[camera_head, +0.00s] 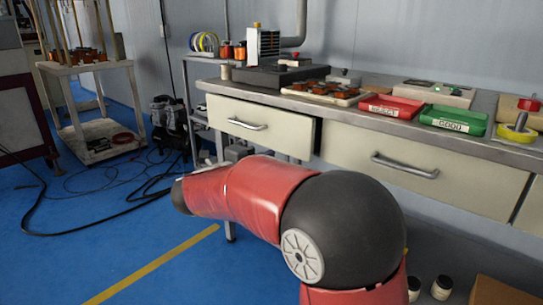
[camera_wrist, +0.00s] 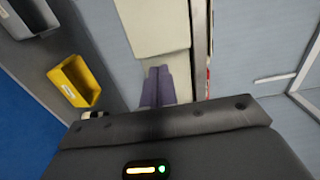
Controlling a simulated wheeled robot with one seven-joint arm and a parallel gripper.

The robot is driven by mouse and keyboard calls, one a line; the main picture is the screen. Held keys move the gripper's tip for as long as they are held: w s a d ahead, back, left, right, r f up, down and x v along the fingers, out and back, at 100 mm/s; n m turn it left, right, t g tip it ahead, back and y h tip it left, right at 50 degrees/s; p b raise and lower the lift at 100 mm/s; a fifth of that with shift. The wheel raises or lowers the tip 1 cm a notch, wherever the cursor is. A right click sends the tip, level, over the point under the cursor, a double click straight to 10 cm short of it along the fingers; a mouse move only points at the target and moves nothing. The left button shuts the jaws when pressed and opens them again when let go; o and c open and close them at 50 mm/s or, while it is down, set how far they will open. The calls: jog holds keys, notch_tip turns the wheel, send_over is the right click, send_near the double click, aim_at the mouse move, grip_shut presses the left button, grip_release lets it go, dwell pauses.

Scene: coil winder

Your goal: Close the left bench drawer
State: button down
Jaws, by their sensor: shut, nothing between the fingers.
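The left bench drawer (camera_head: 262,127) has a cream front with a metal bar handle (camera_head: 247,124). In the head view its front stands a little proud of the bench, with a dark gap along its right side, so it looks partly open. My gripper (camera_wrist: 158,72) shows in the wrist view with its two fingers together and nothing between them. A cream panel (camera_wrist: 150,25) lies just beyond and beside the fingertips; I cannot tell which panel it is or whether they touch it. In the head view my red and black arm hides the gripper.
The right drawer (camera_head: 450,178) looks flush. The benchtop holds a red REJECT tray (camera_head: 391,107), a green GOOD tray (camera_head: 454,120) and a tape roll (camera_head: 513,133). A cart (camera_head: 95,140) and loose black cables are at left. The wrist view shows a yellow bin (camera_wrist: 75,82).

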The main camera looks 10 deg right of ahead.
aim_at(303, 139)
jog(key=x, duration=1.2)
jog(key=x, duration=0.4)
jog(key=shift+w+d, duration=0.1)
jog(key=shift+d, duration=0.05)
jog(key=shift+d+r, duration=0.1)
jog(key=shift+r, duration=0.05)
